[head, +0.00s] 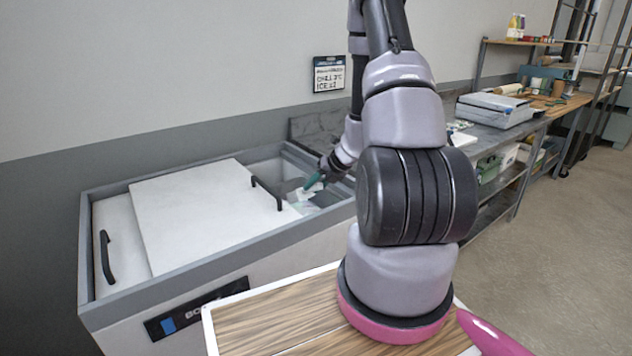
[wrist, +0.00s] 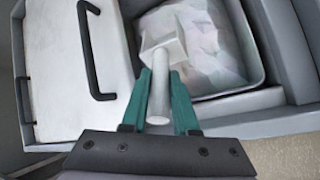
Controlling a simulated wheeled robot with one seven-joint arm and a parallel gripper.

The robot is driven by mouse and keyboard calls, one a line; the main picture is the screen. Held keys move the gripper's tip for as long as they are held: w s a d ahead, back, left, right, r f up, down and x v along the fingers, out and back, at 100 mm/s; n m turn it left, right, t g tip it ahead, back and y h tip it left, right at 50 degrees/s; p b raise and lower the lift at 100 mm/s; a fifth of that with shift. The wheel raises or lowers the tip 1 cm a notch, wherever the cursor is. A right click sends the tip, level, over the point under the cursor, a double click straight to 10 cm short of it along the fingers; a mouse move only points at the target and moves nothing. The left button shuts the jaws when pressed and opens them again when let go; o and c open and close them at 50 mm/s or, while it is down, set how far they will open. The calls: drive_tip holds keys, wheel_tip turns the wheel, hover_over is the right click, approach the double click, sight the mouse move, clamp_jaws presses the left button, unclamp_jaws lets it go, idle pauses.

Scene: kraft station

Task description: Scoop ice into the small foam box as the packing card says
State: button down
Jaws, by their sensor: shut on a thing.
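My gripper (head: 312,181) reaches into the open right part of the ice chest (head: 215,240). In the wrist view its green fingers (wrist: 160,85) are shut on the handle of a white scoop (wrist: 158,50). The scoop's square head points away from me, at the left edge of the ice (wrist: 205,45) in its bin. I cannot tell whether the scoop holds ice. The packing card (head: 329,75) hangs on the wall behind the chest; its small print is unclear, but a lower line seems to read "ICE x2". I cannot make out the small foam box in either view.
A white lid (head: 200,215) with a black handle covers the chest's left part, next to the opening. The chest's grey rim (head: 230,265) surrounds the opening. A metal bench (head: 490,135) with a grey box-like device (head: 495,110) stands at the right. The floor at right is clear.

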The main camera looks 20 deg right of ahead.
sight(309, 196)
drive_tip(key=w+f+t, duration=0.1)
drive_tip(key=f, duration=0.1)
drive_tip(key=w+f+t, duration=0.1)
drive_tip(key=w+f, duration=0.1)
drive_tip(key=f, duration=0.1)
drive_tip(key=w+a+f, duration=0.1)
drive_tip(key=w+f, duration=0.1)
drive_tip(key=f, duration=0.1)
drive_tip(key=shift+w+f+t+y, duration=0.25)
drive_tip(key=shift+t+y, duration=0.05)
drive_tip(key=shift+t, duration=0.1)
drive_tip(key=shift+s+r, duration=0.1)
drive_tip(key=shift+r, duration=0.65)
drive_tip(key=shift+s+d+r+n+t+y, duration=0.15)
drive_tip(key=shift+s+r+t, duration=0.45)
drive_tip(key=shift+r, duration=1.6)
drive_tip(key=shift+s+d+r+n+t+y, duration=0.2)
drive_tip(key=shift+s+r, duration=0.55)
drive_tip(key=shift+r, duration=1.45)
drive_tip(key=shift+s+d+r+m+t+y, duration=0.1)
drive_tip(key=shift+s+r+t, duration=0.5)
drive_tip(key=shift+r, duration=1.6)
drive_tip(key=shift+s, duration=0.1)
